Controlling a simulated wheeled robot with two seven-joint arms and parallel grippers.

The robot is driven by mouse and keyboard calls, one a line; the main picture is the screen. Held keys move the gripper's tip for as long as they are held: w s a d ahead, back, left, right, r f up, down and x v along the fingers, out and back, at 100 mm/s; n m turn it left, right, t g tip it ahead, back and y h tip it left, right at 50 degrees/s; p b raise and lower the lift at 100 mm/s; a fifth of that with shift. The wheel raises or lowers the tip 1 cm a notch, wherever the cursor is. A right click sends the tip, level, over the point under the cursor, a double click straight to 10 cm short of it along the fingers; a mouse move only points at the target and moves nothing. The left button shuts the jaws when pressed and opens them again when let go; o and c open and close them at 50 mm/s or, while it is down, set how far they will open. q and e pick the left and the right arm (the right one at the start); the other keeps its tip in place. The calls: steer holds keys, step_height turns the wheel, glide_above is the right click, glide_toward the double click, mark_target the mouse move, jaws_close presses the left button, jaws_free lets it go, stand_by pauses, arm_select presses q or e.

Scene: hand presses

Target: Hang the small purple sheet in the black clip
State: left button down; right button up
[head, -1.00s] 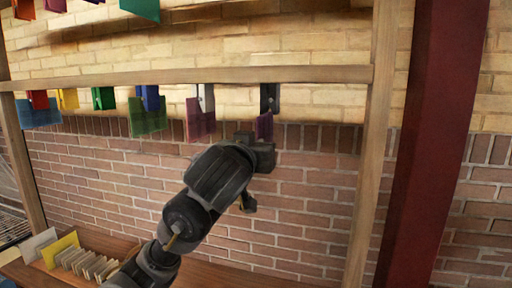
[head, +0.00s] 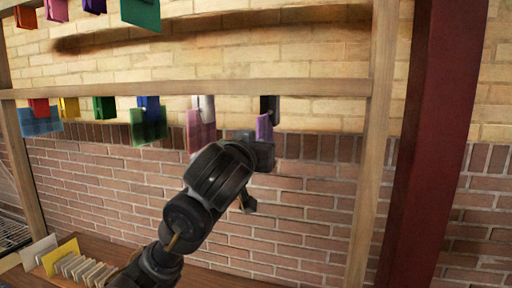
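The black clip (head: 270,104) hangs under the middle wooden rail at its right end. The small purple sheet (head: 264,127) stands upright just below and in front of it. Its top edge overlaps the clip's lower part in the picture; I cannot tell whether it is between the jaws. My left gripper (head: 264,147) reaches up from the lower left and is shut on the sheet's lower part, which it hides. My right gripper is not in view.
A white clip (head: 205,107) with a pink sheet (head: 201,130) hangs close to the left. Further left, the blue clip (head: 149,102) holds a green sheet (head: 148,127). A wooden post (head: 376,150) stands to the right. Upright cards (head: 85,268) stand on the table below.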

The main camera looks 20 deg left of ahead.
arm_select(q)
steer(key=shift+r, duration=0.45)
steer(key=c, duration=2.1)
jaws_free()
steer(key=o, duration=0.7)
steer(key=shift+o, duration=0.2)
steer(key=s, duration=0.7)
